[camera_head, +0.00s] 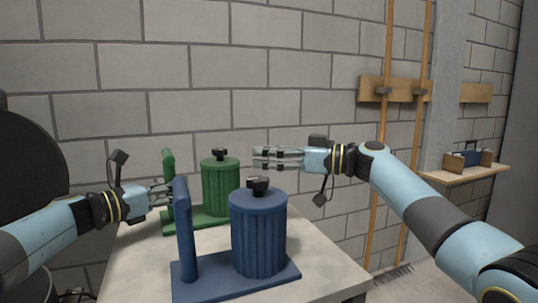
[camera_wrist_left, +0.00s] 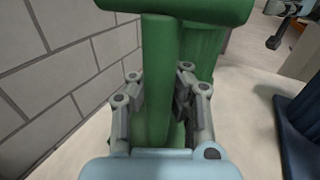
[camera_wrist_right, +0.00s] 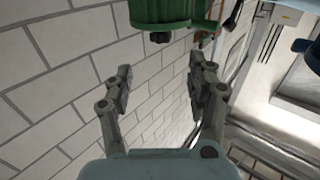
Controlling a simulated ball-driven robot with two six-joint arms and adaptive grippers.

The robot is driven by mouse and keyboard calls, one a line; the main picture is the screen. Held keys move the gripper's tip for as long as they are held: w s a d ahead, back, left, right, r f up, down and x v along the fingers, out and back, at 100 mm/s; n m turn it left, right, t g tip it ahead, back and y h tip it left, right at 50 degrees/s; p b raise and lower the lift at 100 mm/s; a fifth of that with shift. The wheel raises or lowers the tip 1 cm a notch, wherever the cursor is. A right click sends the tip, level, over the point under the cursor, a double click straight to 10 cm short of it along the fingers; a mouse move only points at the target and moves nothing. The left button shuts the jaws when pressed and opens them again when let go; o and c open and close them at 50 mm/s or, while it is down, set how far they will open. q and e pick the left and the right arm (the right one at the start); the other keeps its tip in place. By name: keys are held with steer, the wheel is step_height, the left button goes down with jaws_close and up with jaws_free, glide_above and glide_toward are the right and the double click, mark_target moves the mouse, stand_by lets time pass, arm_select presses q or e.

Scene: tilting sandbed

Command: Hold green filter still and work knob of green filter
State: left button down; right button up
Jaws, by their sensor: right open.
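The green filter (camera_head: 220,190) stands upright at the back of the table, with a ribbed canister, a black knob (camera_head: 220,154) on top and an upright post (camera_head: 168,185) at its left. My left gripper (camera_head: 168,194) has its fingers on both sides of this post and is shut on it; the post also shows between the fingers in the left wrist view (camera_wrist_left: 157,90). My right gripper (camera_head: 255,157) is open and empty, just right of the knob at about its height. In the right wrist view the knob (camera_wrist_right: 160,38) shows above the open fingers, apart from them.
A blue filter (camera_head: 258,235) with its own black knob (camera_head: 258,185) and post stands in front, on the same pale table (camera_head: 325,265). A grey block wall is behind. A wooden shelf (camera_head: 465,174) is at the far right.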

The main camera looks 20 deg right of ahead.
arm_select(q)
steer(key=c, duration=2)
jaws_free()
steer(key=o, duration=0.7)
steer(key=shift+c, duration=0.2)
steer(key=shift+a, duration=0.15)
